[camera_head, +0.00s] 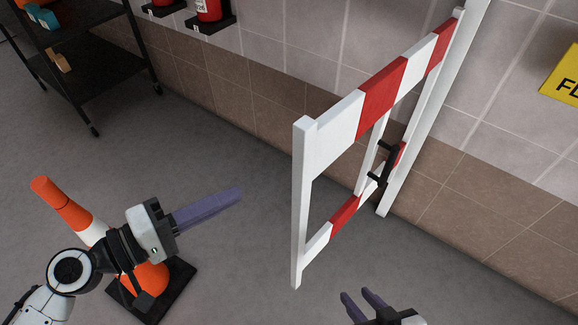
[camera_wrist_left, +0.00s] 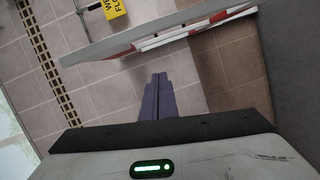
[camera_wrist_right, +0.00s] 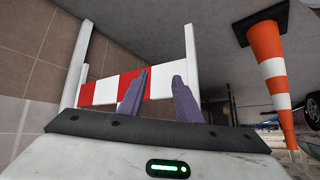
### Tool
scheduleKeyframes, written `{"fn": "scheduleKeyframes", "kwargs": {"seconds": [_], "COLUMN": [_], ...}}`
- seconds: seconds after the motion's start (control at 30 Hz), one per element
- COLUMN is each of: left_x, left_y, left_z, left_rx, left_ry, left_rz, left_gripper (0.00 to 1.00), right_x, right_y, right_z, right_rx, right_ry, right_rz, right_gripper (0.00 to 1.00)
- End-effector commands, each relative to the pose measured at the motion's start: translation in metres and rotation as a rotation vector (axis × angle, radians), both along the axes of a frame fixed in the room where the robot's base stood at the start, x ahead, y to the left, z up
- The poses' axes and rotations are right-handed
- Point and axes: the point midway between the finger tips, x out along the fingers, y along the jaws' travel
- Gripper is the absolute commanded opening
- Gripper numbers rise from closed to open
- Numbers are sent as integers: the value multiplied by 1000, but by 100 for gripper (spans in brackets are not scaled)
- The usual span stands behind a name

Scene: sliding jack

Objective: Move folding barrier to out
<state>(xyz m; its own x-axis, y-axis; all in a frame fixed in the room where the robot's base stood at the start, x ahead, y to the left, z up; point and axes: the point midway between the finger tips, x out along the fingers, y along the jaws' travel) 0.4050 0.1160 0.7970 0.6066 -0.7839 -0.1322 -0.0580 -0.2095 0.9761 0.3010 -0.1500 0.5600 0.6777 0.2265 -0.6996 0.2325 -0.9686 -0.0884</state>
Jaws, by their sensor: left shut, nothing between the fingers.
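The folding barrier (camera_head: 336,137) is a white frame with red-and-white rails, angled out from the wall, with a black handle (camera_head: 383,164) between its rails. It also shows in the left wrist view (camera_wrist_left: 160,33) and the right wrist view (camera_wrist_right: 104,92). My left gripper (camera_head: 240,192) is shut and empty, in the air left of the barrier, apart from it. My right gripper (camera_head: 357,294) is open and empty at the bottom edge, in front of the barrier. In the right wrist view its fingers (camera_wrist_right: 160,92) stand apart with the rail behind them.
An orange and white traffic cone (camera_head: 66,203) stands on the floor behind my left arm. A black shelf (camera_head: 92,78) is at the far left. Fire extinguishers (camera_head: 208,10) stand by the tiled wall (camera_head: 250,95). A yellow sign (camera_head: 562,76) hangs at right.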

Motion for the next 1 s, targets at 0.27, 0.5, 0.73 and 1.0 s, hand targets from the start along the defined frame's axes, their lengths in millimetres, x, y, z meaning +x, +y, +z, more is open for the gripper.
{"fn": "scheduleKeyframes", "kwargs": {"seconds": [0.27,0.5,0.73,1.0], "left_x": [3,20,48,39], "left_y": [-2,-27,-69,-104], "left_z": [54,60,60,57], "left_rx": [-202,-214,-213,-211], "left_ry": [61,63,64,68], "left_rz": [-62,-65,-64,-65], "left_gripper": [0,0,0,0], "right_x": [3,6,7,6], "right_y": [0,-1,-3,-2], "right_z": [3,15,27,39], "right_rx": [0,-4,-15,-15], "right_ry": [-8,-14,-12,-9], "right_rz": [1,2,4,1], "right_gripper": [31,31,31,31]}}
